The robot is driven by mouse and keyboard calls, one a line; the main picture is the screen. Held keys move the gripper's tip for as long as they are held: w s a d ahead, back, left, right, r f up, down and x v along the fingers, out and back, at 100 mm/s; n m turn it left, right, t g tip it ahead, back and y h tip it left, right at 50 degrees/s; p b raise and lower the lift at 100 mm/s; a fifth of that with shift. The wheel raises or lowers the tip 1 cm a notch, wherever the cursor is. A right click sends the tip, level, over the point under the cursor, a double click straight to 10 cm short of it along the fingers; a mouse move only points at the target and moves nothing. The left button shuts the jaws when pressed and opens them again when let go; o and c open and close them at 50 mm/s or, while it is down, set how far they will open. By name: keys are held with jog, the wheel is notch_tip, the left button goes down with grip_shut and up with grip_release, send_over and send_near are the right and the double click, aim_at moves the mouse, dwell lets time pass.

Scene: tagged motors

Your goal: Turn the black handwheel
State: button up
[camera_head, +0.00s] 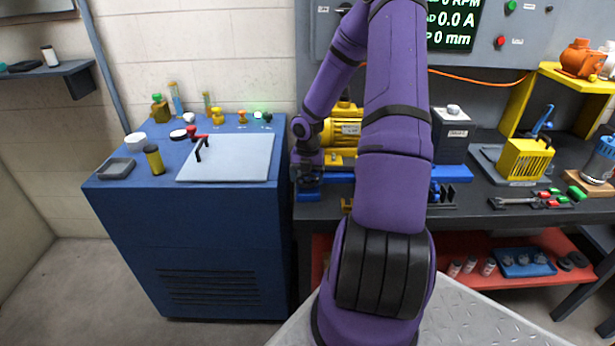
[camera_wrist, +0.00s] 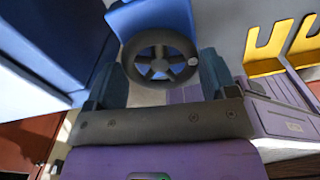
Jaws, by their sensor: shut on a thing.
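The black handwheel (camera_wrist: 160,65) has a spoked rim and a small light knob at its right edge. In the wrist view it sits in front of a blue block (camera_wrist: 155,20), between the two fingers of my gripper (camera_wrist: 161,74). The gripper is shut on the wheel's rim from its two sides. In the camera_head view my gripper (camera_head: 308,183) is at the left end of the workbench, beside the yellow motor (camera_head: 342,131). The wheel itself is hidden there behind my gripper and arm.
A blue cabinet (camera_head: 220,240) with bottles and a grey lid stands close to the left of my gripper. The dark workbench (camera_head: 480,222) carries a yellow caged motor (camera_head: 524,159) and wrenches to the right. An orange cable (camera_head: 470,78) runs along the back panel.

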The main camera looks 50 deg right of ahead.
aim_at(308, 179)
dwell(0.3)
jog(key=o, duration=0.8)
jog(key=shift+o, duration=0.2)
jog(key=shift+r, duration=0.1)
notch_tip(308, 179, up, 11)
jog(key=shift+f, duration=0.2)
